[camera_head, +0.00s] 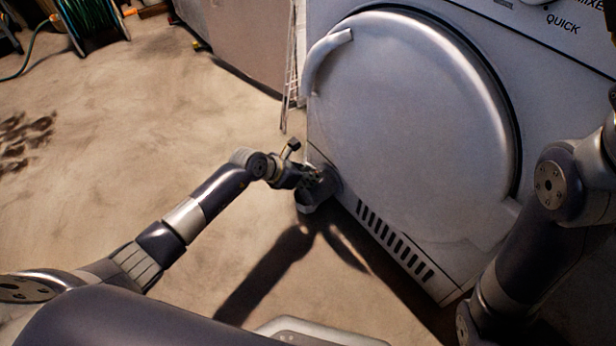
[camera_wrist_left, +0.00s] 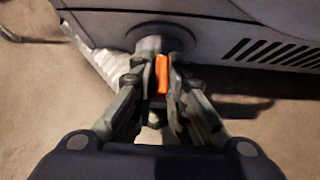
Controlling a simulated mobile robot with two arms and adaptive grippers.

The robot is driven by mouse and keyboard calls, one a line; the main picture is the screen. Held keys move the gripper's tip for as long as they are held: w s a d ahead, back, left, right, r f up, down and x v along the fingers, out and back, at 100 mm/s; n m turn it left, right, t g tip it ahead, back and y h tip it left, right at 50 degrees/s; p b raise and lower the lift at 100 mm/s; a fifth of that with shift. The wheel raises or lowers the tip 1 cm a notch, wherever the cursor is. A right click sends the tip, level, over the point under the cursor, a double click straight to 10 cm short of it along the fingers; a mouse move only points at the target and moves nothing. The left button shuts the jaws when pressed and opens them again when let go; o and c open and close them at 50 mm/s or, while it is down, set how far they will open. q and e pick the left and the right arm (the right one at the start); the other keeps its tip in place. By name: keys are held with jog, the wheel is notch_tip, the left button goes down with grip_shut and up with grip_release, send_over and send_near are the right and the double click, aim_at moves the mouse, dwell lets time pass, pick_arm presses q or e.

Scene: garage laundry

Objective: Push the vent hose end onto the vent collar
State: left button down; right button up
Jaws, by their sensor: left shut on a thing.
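My left gripper (camera_wrist_left: 160,75) is shut on an orange piece (camera_wrist_left: 162,74), seemingly part of the vent hose end. The silvery, crinkled vent hose (camera_wrist_left: 98,50) runs from the upper left to behind the fingers. A grey round part, seemingly the vent collar (camera_wrist_left: 152,44), shows on the machine's low edge, just beyond the fingertips. The fingers hide where hose end and collar meet, so I cannot tell if they touch. In the head view my left gripper (camera_head: 312,180) is at the machine's lower left corner, and the hose end there is dark and unclear. My right gripper is out of view.
The white machine (camera_head: 325,15) with a large round door (camera_head: 410,120) fills the right side. Its slotted vent (camera_head: 395,240) is near the bottom. A thin rack (camera_head: 290,80) stands behind its left edge. A green hose reel (camera_head: 90,20) is far left.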

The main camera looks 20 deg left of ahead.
pick_arm(q)
jog(key=shift+w+d, duration=0.45)
jog(key=shift+w, duration=0.1)
dwell(1.1)
jog(key=shift+w+d, duration=0.15)
jog(key=shift+w, duration=0.05)
dwell(0.8)
jog(key=c, duration=1.5)
grip_release()
jog(key=shift+c, duration=0.2)
jog(key=v, duration=1.2)
